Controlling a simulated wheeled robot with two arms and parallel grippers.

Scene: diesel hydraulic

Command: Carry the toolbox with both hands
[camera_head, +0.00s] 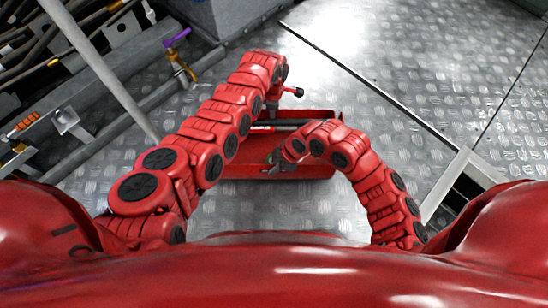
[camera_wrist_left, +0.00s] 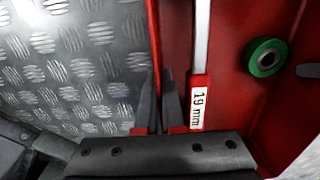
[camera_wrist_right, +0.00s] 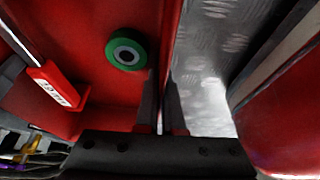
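The red open toolbox (camera_head: 315,171) is below me in the head view, partly hidden by my arms. My right gripper (camera_head: 273,160) is at its near edge. In the right wrist view the fingers (camera_wrist_right: 162,108) stand close on both sides of the thin toolbox wall (camera_wrist_right: 168,35). My left gripper is mostly hidden behind its arm in the head view. In the left wrist view its fingers (camera_wrist_left: 158,105) also straddle a toolbox wall (camera_wrist_left: 153,35). Inside lie a green ring (camera_wrist_left: 265,57) and a red-handled tool marked 19 mm (camera_wrist_left: 197,103). I cannot tell whether the toolbox touches the floor.
The floor (camera_head: 420,60) is metal tread plate, with open room to the right. Pipes and a purple-handled valve (camera_head: 178,40) stand at the left. A pale frame edge (camera_head: 455,175) lies at the right.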

